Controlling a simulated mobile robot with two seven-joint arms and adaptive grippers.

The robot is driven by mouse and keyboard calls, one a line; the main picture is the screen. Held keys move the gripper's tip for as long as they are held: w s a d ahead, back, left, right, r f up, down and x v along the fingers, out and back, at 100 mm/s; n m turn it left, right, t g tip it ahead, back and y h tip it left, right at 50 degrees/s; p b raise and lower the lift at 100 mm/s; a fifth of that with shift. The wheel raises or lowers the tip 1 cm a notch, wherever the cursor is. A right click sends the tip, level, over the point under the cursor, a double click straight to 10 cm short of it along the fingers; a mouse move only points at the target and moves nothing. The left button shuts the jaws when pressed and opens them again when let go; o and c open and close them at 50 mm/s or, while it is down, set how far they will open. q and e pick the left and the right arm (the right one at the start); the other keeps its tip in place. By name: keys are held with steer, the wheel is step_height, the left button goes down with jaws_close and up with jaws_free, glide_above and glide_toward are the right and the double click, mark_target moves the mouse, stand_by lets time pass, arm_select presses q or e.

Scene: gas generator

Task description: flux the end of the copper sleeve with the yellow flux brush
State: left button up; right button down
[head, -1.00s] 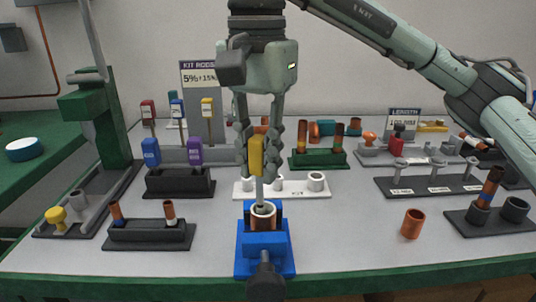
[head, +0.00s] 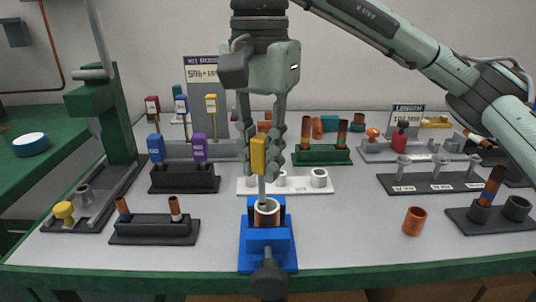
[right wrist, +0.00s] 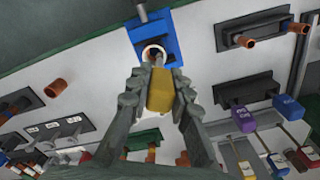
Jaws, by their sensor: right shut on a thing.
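My right gripper (head: 262,150) is shut on the yellow flux brush (head: 259,156) and holds it upright above the blue vise. The copper sleeve (head: 267,208) stands upright in the blue vise (head: 268,258) at the front middle of the table. The brush's grey tip reaches down to the sleeve's open top end. In the right wrist view the yellow handle (right wrist: 161,92) lies between the fingers and its tip overlaps the sleeve's ring-shaped end (right wrist: 153,54). I cannot tell how far the tip goes in. My left gripper is not in view.
A black rack with two copper pieces (head: 155,229) stands left of the vise. A loose copper sleeve (head: 414,221) stands to the right. A white holder (head: 246,185) and a black holder with blue and purple handles (head: 185,180) are behind. The front strip is clear.

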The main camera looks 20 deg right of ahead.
mark_target(260, 137)
stand_by(0.3)
steer(key=shift+r, duration=0.1)
step_height(260, 137, up, 4)
steer(key=p, duration=0.3)
steer(key=shift+p, duration=0.3)
steer(key=shift+r, duration=0.95)
steer(key=shift+s+a+f, duration=0.1)
